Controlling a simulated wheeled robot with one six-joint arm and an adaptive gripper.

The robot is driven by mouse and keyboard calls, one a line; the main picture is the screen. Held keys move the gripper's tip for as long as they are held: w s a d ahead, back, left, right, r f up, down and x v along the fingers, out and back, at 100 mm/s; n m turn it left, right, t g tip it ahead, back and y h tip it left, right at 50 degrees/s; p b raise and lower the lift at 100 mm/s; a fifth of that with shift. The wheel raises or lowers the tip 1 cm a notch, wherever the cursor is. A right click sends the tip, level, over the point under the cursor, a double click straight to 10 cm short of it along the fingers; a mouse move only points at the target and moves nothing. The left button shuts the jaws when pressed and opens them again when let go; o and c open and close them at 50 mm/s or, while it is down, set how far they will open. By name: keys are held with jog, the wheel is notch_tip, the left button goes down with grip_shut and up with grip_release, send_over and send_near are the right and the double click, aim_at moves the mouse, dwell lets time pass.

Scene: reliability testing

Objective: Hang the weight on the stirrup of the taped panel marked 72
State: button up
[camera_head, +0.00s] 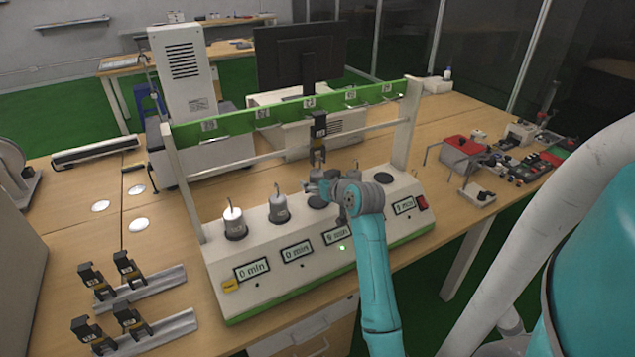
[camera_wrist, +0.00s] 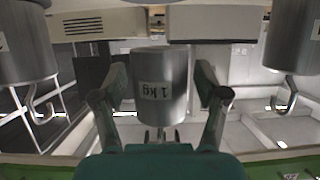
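A grey cylindrical weight marked 1 kg (camera_wrist: 160,90) is between the two fingers of my gripper (camera_wrist: 161,88) in the wrist view, where it appears upside down with its hook toward the bottom edge. The fingers stand on both sides of it with narrow gaps, so my gripper looks open around it. In the head view my gripper (camera_head: 325,187) is at the middle of the white tester base and mostly hides this weight. A dark taped panel (camera_head: 319,126) hangs from the green rail just above, with a stirrup (camera_head: 318,156) below it. Its number is not legible.
Other weights stand left (camera_head: 234,224) and centre-left (camera_head: 279,208) on the tester base (camera_head: 262,262). A crossbar (camera_head: 240,163) runs behind the panel. Several dark panels (camera_head: 128,268) sit on metal rails at lower left. A red-topped box (camera_head: 462,147) stands at right.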

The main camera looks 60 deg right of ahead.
jog(key=shift+f, duration=0.2)
jog(key=v, duration=1.2)
jog(key=shift+r, duration=0.15)
jog(key=s+a+f+t+y, duration=0.1)
jog(key=a+f, duration=0.7)
jog(key=a, duration=0.4)
jog(key=s+a+f+y, duration=0.1)
jog(key=a+f, duration=0.7)
jog(key=a, duration=0.4)
jog(key=s+a+r+n+t+y, duration=0.1)
jog(key=s+a+n+y, duration=0.1)
jog(key=s+a, duration=0.6)
jog(key=s+a+r+n+t+y, duration=0.1)
jog(key=s+a+n+y, duration=0.2)
jog(key=s+a, duration=0.6)
jog(key=s+n, duration=0.1)
jog(key=s, duration=0.4)
jog(key=shift+r, duration=0.1)
